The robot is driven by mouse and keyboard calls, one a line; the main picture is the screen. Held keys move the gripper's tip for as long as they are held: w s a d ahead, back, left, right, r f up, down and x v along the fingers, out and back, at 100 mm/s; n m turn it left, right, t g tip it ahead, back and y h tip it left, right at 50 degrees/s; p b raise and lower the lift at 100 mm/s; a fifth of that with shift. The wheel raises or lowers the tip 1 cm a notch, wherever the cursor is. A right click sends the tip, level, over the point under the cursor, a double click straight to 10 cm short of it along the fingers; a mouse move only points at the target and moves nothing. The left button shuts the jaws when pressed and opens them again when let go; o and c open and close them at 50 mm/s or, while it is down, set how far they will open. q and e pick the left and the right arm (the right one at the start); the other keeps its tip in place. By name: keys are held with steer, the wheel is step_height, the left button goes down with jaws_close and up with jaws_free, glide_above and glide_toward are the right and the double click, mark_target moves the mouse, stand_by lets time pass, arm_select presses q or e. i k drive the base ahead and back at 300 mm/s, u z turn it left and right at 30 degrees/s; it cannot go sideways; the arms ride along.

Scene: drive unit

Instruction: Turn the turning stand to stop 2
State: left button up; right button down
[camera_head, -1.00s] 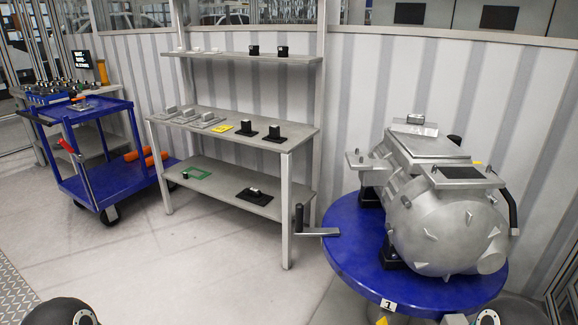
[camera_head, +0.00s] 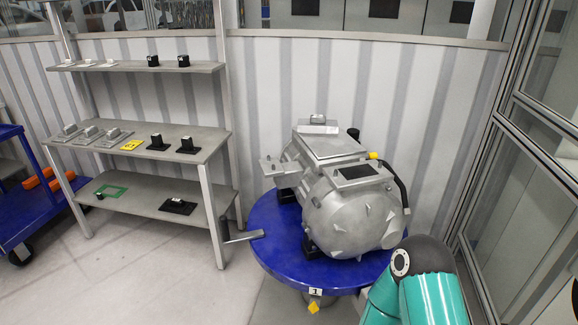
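The turning stand is a round blue table (camera_head: 281,262) at the middle right, on a grey column. A white tag (camera_head: 315,292) with the number 1 is on its front rim, with a yellow marker (camera_head: 313,308) just below it. A grey crank handle (camera_head: 240,235) sticks out at its left side, close to the shelf's right leg. A large silver drive unit (camera_head: 350,215) rests on the stand. Part of my arm, teal and dark, shows at the lower right, in front of the stand's right edge. Neither gripper's fingers are in the picture.
A grey shelf rack (camera_head: 207,145) with small parts on several levels stands left of the stand. A blue cart (camera_head: 18,205) is at the far left edge. A glass-panelled frame (camera_head: 535,150) closes off the right. The floor at front left is clear.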

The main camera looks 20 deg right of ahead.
mark_target(330, 225)
steer(key=z, duration=0.05)
steer(key=k, duration=0.6)
steer(key=u, duration=0.3)
steer(key=i, duration=0.75)
steer(key=u, duration=0.6)
steer(key=i, duration=0.75)
steer(key=z, duration=0.2)
